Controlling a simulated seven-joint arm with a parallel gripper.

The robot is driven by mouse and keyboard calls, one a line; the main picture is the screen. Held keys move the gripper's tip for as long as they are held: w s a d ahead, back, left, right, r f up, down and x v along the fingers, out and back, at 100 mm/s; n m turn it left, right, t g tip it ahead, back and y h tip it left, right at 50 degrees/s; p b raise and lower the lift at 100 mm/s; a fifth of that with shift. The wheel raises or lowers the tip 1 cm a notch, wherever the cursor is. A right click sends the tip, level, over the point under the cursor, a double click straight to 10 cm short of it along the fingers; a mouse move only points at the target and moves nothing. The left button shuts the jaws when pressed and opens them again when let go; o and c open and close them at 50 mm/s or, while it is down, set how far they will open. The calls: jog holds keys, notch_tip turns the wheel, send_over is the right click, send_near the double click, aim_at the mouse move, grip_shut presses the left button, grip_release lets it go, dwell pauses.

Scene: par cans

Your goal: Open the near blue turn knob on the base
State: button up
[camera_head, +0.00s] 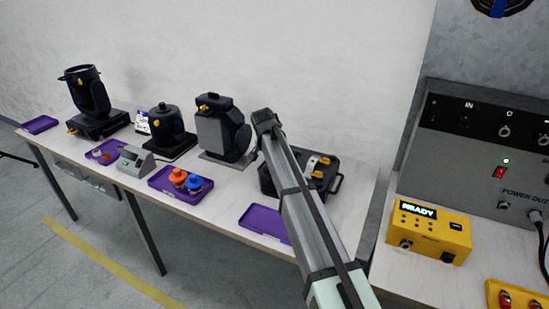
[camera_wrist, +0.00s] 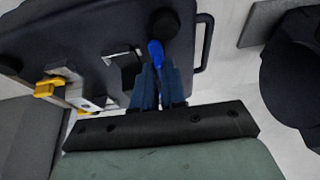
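The base is a black case with yellow latches (camera_head: 318,163) at the right end of the long table; it also fills the upper left of the wrist view (camera_wrist: 85,35). A bright blue turn knob (camera_wrist: 155,54) is on its edge beside a round black part. My gripper (camera_wrist: 157,70) is at this knob. Its two dark blue fingers are close together, with the blue piece between their tips, so they appear shut on it. Whether both fingers touch it is hard to see. In the head view my arm hides the knob and the fingers.
A black handle (camera_wrist: 204,42) stands right of the knob. A grey-faced black lamp (camera_head: 221,135) stands just left of the base. A purple tray (camera_head: 264,221) lies in front, another holds orange and blue pieces (camera_head: 181,188). A yellow box reading READY (camera_head: 430,233) is at right.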

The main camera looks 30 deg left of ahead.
jog(key=o, duration=0.4)
jog(key=v, duration=1.4)
jog(key=shift+f, duration=0.1)
jog(key=shift+s, duration=0.1)
